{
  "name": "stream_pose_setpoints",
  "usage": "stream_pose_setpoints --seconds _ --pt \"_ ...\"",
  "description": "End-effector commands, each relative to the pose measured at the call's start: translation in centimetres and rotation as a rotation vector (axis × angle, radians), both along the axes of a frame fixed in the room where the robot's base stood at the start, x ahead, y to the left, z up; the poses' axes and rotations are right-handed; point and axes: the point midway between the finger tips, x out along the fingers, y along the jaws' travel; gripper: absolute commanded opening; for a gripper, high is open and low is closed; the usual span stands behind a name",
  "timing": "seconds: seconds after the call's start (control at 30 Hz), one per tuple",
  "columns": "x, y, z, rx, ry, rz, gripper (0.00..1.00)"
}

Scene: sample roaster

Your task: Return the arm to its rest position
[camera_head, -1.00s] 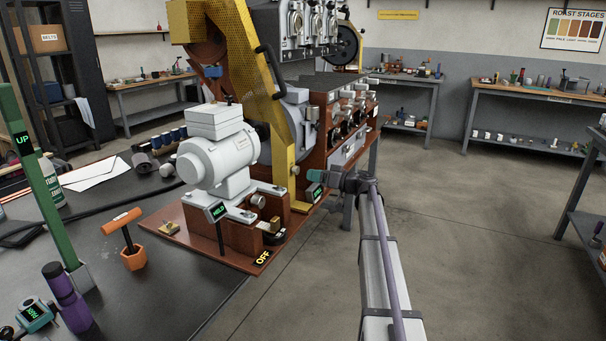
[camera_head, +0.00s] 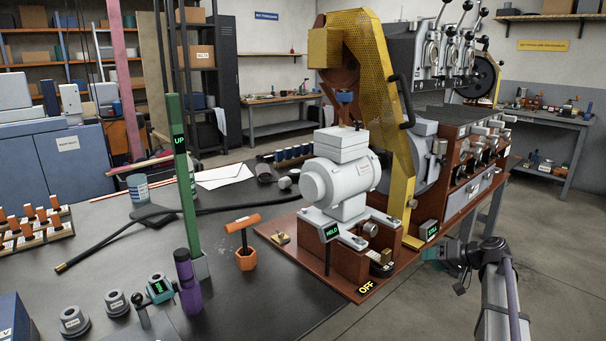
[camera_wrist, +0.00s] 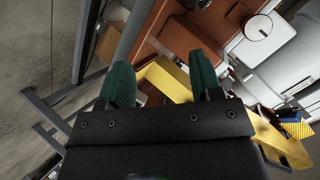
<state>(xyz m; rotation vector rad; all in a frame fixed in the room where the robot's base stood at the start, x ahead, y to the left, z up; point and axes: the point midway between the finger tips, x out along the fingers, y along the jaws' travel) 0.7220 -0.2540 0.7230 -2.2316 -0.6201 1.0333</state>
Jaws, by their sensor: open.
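My arm rises from the lower right in the head view, and my gripper (camera_head: 428,254) is at its end, just right of the roaster's brown base. In the wrist view my gripper (camera_wrist: 163,85) shows two green fingers spread apart with nothing held between them. Beyond the fingers are brown and yellow parts of the roaster. In the head view the roaster (camera_head: 452,140) has a yellow perforated guard (camera_head: 385,120). A grey motor (camera_head: 338,185) sits on the brown base in front of it.
On the black bench (camera_head: 260,300) stand a green post (camera_head: 183,170) marked UP, an orange T-handle tool (camera_head: 245,258), a purple cylinder (camera_head: 187,285) and grey weights (camera_head: 72,322). A small OFF sign (camera_head: 366,287) is on the base edge.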

Motion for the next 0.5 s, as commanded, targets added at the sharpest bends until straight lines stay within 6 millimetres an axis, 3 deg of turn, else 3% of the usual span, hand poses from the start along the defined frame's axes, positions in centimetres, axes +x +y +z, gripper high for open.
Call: stream_pose_setpoints --seconds 0.03,0.1,0.3,0.4,0.5 --pt "-3.8 4.1 -1.9 -0.054 0.142 0.008 0.59" --pt "-8.1 8.1 -4.3 -0.154 0.338 -0.006 0.59" --pt "-19.4 16.1 -7.9 -0.493 0.671 -0.057 0.59" --pt "-24.1 19.2 -8.3 -0.663 0.719 -0.041 0.59" --pt "-27.2 23.1 -8.3 -0.773 0.691 0.045 0.59"
